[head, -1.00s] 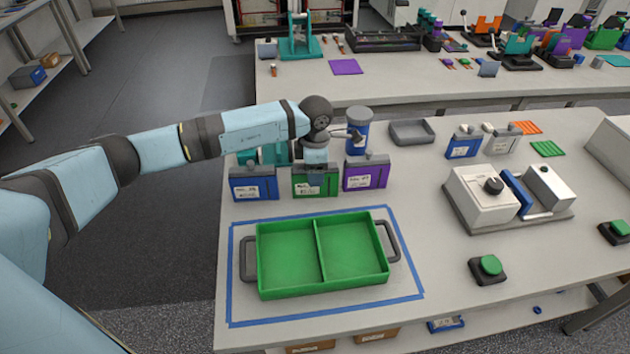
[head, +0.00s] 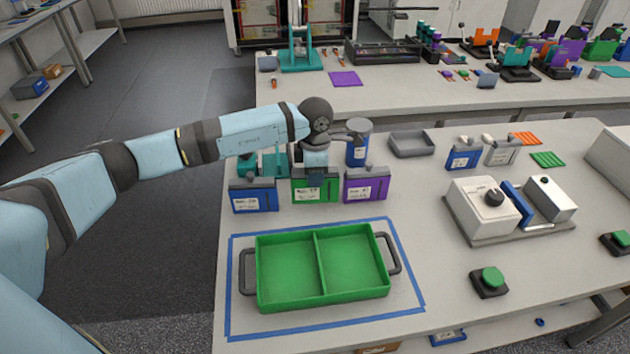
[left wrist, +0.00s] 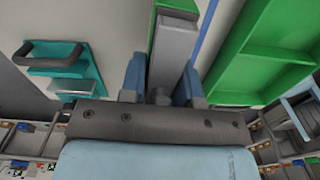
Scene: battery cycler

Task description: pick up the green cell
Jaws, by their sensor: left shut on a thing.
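The green cell (head: 315,190) is upright, with a grey top and a white label, between the blue cell (head: 254,196) and the purple cell (head: 365,185). Its base appears slightly higher than its neighbours'. My left gripper (head: 316,168) comes down on it from above and is shut on its grey top. In the left wrist view, the two fingers of my left gripper (left wrist: 161,72) sit on either side of the cell's grey top (left wrist: 174,45), with a strip of green beside it. My right gripper is not in view.
A green two-compartment tray (head: 318,298) lies empty in front, inside a blue tape outline (head: 232,290). A blue cylinder (head: 358,140) and a teal stand (head: 268,160) are close behind. A grey bin (head: 412,144) and a white device (head: 482,208) stand to the right.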

